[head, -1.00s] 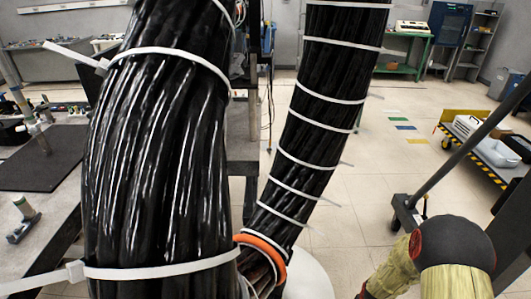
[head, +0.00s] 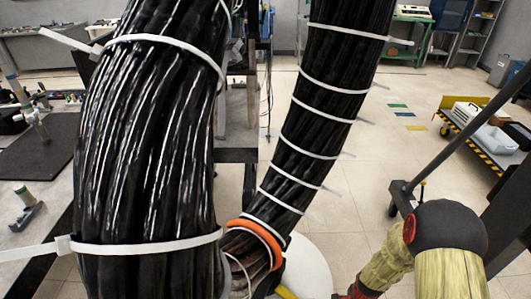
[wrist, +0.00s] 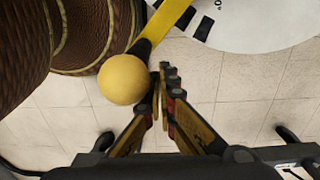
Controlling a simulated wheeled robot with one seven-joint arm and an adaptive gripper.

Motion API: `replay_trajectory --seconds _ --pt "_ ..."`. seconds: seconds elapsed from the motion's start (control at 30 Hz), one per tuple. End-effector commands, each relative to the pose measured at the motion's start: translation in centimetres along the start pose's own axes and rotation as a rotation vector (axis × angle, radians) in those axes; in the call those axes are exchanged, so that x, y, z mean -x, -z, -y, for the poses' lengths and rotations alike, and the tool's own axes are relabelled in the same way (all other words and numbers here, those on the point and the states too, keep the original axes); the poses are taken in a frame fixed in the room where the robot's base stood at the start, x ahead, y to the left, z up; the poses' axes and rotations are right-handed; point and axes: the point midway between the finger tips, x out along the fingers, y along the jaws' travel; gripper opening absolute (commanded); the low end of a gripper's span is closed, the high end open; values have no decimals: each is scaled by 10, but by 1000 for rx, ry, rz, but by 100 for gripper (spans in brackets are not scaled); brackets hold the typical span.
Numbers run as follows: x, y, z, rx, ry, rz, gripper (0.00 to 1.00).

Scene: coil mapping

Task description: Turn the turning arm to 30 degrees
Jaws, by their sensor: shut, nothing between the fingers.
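The turning arm is a flat yellow bar (wrist: 172,16) with a dark end and a round yellow knob (wrist: 123,80) in the wrist view. It reaches over the edge of a white dial disc (wrist: 240,25), whose angle marks are mostly out of frame. My gripper (wrist: 164,90) is shut and empty, its fingertips just right of the knob; I cannot tell whether they touch it. In the head view the white disc (head: 312,265) shows partly behind the cable, with a bit of the yellow bar (head: 287,293) at the bottom edge. The angle cannot be read.
Thick black cable bundles (head: 145,150) with white ties fill the left and centre of the head view. An orange ring (head: 258,238) circles the cable's lower end. Brown coils (wrist: 85,35) stand close left of the knob. A yellow-edged cart (head: 480,125) stands right on open floor.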

Motion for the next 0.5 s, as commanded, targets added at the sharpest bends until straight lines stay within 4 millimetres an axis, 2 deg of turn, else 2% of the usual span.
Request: replay_trajectory --seconds 0.5 --pt "0 -4 -5 1 -1 0 0"
